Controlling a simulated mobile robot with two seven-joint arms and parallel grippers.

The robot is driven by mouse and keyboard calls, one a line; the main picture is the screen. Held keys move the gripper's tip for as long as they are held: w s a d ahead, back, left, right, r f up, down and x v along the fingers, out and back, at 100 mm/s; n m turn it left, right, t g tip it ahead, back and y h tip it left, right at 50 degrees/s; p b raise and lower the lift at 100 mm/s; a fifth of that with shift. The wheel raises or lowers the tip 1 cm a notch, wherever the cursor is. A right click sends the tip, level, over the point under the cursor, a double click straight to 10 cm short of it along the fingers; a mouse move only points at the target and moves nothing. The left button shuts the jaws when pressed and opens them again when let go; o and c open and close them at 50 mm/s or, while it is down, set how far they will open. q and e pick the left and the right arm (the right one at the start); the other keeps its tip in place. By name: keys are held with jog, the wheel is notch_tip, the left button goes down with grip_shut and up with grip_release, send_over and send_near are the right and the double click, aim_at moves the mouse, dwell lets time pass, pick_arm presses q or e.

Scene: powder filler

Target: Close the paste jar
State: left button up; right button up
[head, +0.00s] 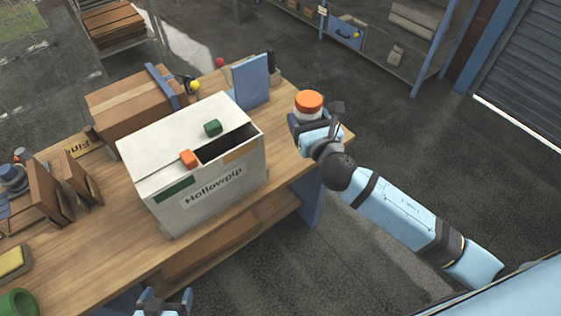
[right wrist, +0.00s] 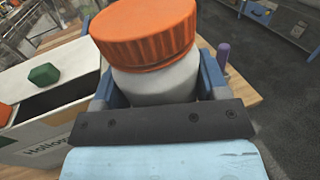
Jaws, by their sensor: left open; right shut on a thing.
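The paste jar is a white jar (right wrist: 160,84) with a ribbed orange lid (head: 309,100) sitting on its top. The lid also shows large in the right wrist view (right wrist: 145,32), and I cannot tell how tightly it is seated. My right gripper (head: 306,120) is shut on the white jar body below the lid, with a blue finger on each side. It holds the jar at the right end of the table in the head view. My left gripper (head: 165,300) is open and empty at the bottom edge of the head view, in front of the table, away from the jar.
A white box marked Hollowpip (head: 205,185) stands on the wooden table (head: 110,262), with a green block (head: 212,127) and an orange block (head: 188,158) on it. A cardboard box (head: 130,98) and blue panel (head: 251,80) stand behind. Floor right of the table is clear.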

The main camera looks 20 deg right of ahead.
jog(key=w+a+y+b, duration=0.1)
jog(key=w+a+b, duration=0.2)
jog(key=w, duration=0.7)
jog(key=shift+w+n+b, duration=0.3)
jog(key=shift+w+b, duration=0.1)
jog(key=shift+b, duration=0.15)
notch_tip(320, 180, down, 16)
jog(key=b, duration=0.4)
jog(key=shift+r, duration=0.15)
